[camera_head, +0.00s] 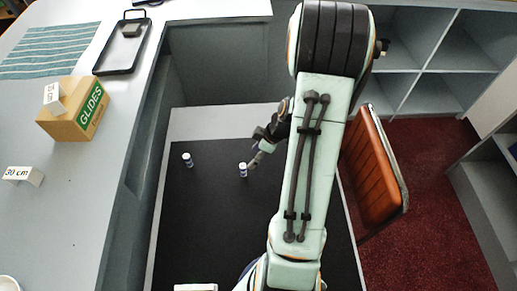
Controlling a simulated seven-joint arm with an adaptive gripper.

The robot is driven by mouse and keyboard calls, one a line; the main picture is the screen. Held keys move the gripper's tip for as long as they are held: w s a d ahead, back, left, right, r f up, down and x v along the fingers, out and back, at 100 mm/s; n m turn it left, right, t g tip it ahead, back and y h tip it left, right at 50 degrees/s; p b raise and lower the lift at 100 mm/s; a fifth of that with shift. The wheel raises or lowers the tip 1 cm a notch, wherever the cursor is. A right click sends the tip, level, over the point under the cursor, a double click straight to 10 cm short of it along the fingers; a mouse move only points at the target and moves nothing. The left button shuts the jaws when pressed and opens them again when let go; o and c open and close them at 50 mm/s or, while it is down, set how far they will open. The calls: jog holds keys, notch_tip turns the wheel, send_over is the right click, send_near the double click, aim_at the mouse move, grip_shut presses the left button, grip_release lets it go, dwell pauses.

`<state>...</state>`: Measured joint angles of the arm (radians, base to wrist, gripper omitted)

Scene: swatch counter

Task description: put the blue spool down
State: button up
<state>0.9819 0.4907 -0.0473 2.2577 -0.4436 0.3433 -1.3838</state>
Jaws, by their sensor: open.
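Two small spools with white ends and dark blue bands stand upright on a black mat (195,225). One spool (242,170) is right at the tips of my gripper (252,165). The other spool (187,160) stands apart to the left. My gripper is open and reaches down from the right beside the nearer spool. Whether a finger still touches that spool is too small to tell. My arm covers the right part of the mat.
On the left counter are a cardboard box (72,117) marked GLIDES, a black tray (122,48), a striped cloth (45,52) and a 30 cm sign (23,176). An orange chair (376,170) stands right. The mat's left front area is clear.

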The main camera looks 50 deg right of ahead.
jog(key=s+a+r+m+g, duration=0.1)
jog(key=a+r+g, duration=0.2)
jog(key=a+r, duration=0.9)
jog(key=s+a+r+m+g+h, duration=0.1)
jog(key=s+a+r+m, duration=0.2)
jog(key=s+a, duration=0.6)
jog(key=shift+s+a+r+m, duration=0.2)
jog(key=shift+s+a+m, duration=0.2)
jog(key=shift+s, duration=0.2)
